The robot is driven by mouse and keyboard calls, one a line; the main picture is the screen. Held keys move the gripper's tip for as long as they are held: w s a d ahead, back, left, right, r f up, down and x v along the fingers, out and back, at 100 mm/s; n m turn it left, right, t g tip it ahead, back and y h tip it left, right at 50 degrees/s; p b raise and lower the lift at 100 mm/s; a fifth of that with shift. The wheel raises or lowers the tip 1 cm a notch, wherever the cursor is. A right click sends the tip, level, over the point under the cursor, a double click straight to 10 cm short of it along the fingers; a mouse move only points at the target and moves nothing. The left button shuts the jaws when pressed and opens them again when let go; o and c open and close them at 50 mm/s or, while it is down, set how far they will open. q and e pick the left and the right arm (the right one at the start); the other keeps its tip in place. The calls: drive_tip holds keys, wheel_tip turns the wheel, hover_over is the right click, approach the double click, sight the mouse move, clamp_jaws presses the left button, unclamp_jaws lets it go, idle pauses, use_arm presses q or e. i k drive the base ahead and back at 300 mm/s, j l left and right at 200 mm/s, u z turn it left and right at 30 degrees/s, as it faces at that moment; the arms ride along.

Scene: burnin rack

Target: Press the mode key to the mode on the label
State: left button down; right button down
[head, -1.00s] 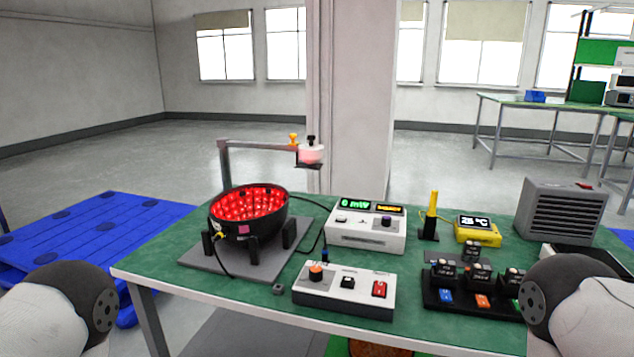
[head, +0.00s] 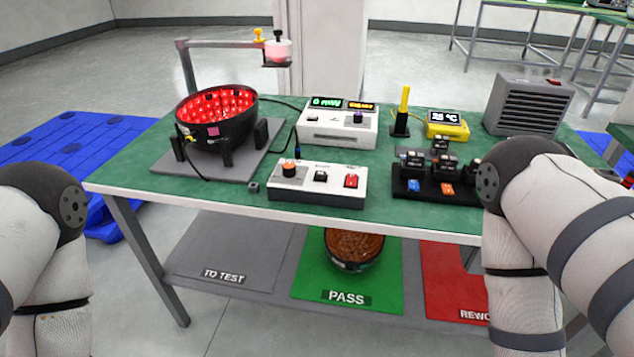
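A white meter box (head: 338,126) with a green and an amber display stands at the back middle of the green table in the head view. I cannot make out a mode label. Parts of both my arms show at the left and right edges. Neither gripper is in view.
A black bowl lit red inside (head: 217,118) stands on a grey plate, left, under an arm with a pink-white head (head: 277,51). A black rack (head: 435,190), yellow thermometer (head: 447,125) and grey heater (head: 527,105) stand right. The lower shelf has a PASS mat (head: 347,298) holding another bowl (head: 354,250).

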sight(319, 174)
drive_tip(key=j, duration=0.65)
drive_tip(key=k+j, duration=0.15)
drive_tip(key=j, duration=0.5)
